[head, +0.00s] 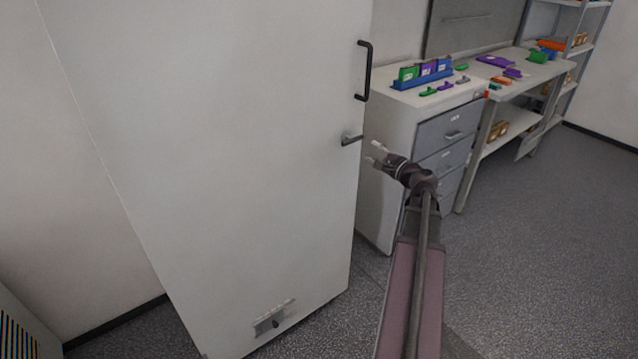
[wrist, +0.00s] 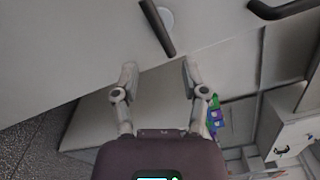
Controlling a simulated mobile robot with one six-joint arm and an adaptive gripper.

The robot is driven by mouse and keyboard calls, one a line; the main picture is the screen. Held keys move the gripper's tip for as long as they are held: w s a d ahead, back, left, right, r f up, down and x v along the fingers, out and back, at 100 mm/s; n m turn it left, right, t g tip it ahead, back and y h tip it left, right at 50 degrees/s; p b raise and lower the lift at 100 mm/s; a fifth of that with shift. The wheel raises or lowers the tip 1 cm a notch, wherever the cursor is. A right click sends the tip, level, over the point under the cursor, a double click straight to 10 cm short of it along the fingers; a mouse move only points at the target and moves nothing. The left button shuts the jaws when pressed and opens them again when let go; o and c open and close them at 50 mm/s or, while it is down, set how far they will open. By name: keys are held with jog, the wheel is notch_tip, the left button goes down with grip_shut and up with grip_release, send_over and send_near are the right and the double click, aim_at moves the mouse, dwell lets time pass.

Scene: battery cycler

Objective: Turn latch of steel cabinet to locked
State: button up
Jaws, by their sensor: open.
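The steel cabinet (head: 230,150) is a tall pale box with its door closed, at the left of the head view. Its latch (head: 351,140) is a small grey lever near the door's right edge, below a black bar handle (head: 365,72). The latch also shows in the wrist view (wrist: 158,27) as a dark bar on a round pale base. My gripper (head: 376,153) is open and empty, just right of the latch and slightly below it. In the wrist view the two fingertips (wrist: 160,75) stand apart, short of the latch and not touching it.
A white drawer unit (head: 400,130) stands right of the cabinet, close behind my gripper, with a blue rack (head: 422,77) of coloured pieces on top. A workbench (head: 520,80) and shelves (head: 590,30) stand further right. The grey floor (head: 540,240) at right is clear.

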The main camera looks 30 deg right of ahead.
aim_at(355, 141)
jog(key=w, duration=1)
jog(key=shift+w+a, duration=0.1)
jog(key=shift+a, duration=0.2)
jog(key=s, duration=1.4)
jog(key=w+a+f+n+g+y+p, duration=0.1)
jog(key=w+a+f+n+g+y, duration=0.2)
jog(key=a, duration=0.5)
jog(key=w+a+f+n+g+y+p, duration=0.1)
jog(key=w+a+f+n+g+y, duration=0.2)
jog(key=a, duration=0.5)
jog(key=shift+w+a+n+g, duration=0.4)
jog(key=shift+w+g, duration=0.15)
jog(key=shift+g, duration=0.15)
jog(key=shift+a, duration=0.1)
jog(key=s+a+f+n+g+h+p, duration=0.1)
jog(key=s+a+n+g+h+p, duration=0.1)
jog(key=a+n, duration=0.3)
jog(key=s+a+f+n+g+h+p, duration=0.1)
jog(key=s+a+n+g, duration=0.4)
jog(key=a, duration=0.8)
jog(key=s+a+f+n+g+h+p, duration=0.1)
jog(key=s+a+n+g+h+p, duration=0.2)
jog(key=a, duration=0.6)
jog(key=shift+s+f+n+g+h+p, duration=0.3)
jog(key=shift+s+n+h+p, duration=0.25)
jog(key=shift+n, duration=0.45)
